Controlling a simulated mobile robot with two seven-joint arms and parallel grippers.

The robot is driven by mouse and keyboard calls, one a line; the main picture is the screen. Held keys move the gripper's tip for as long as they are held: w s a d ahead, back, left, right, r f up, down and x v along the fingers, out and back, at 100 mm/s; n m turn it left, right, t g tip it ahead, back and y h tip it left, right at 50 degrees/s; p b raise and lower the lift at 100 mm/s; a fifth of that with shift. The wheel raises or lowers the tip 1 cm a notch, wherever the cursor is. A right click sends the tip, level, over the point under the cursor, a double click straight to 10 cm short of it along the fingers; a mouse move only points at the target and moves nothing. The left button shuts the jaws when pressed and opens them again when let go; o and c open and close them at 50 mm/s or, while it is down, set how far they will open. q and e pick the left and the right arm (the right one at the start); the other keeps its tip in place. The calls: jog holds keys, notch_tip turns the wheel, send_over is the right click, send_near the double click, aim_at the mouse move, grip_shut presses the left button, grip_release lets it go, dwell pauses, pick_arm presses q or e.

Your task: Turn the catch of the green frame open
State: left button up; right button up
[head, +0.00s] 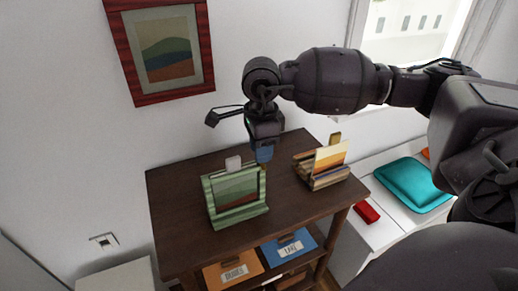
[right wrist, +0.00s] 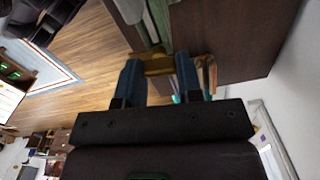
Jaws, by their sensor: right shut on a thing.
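The green frame (head: 236,213), with a striped landscape picture, stands leaning on the dark wooden shelf unit. A pale grey tab rises above its top edge. My right gripper (head: 264,156) points down at its back right corner. In the right wrist view the blue fingers of the gripper (right wrist: 158,68) are shut on the brass-coloured catch (right wrist: 156,58), at the edge of the green frame (right wrist: 150,22). In the head view the fingers largely hide the catch, so its angle is hard to tell. My left gripper is not in view.
The shelf unit's top (head: 185,185) is otherwise mostly clear. A wooden frame with a sunset picture (head: 331,157) stands to the right. Orange and blue boxes (head: 288,246) lie on the shelf below. A red-framed picture (head: 122,50) hangs on the wall behind.

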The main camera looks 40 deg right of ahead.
jog(key=shift+n, duration=0.6)
jog(key=o, duration=0.9)
jog(key=shift+o, duration=0.2)
notch_tip(320, 180, up, 11)
jog(key=shift+p, duration=0.4)
jog(key=shift+f, duration=0.1)
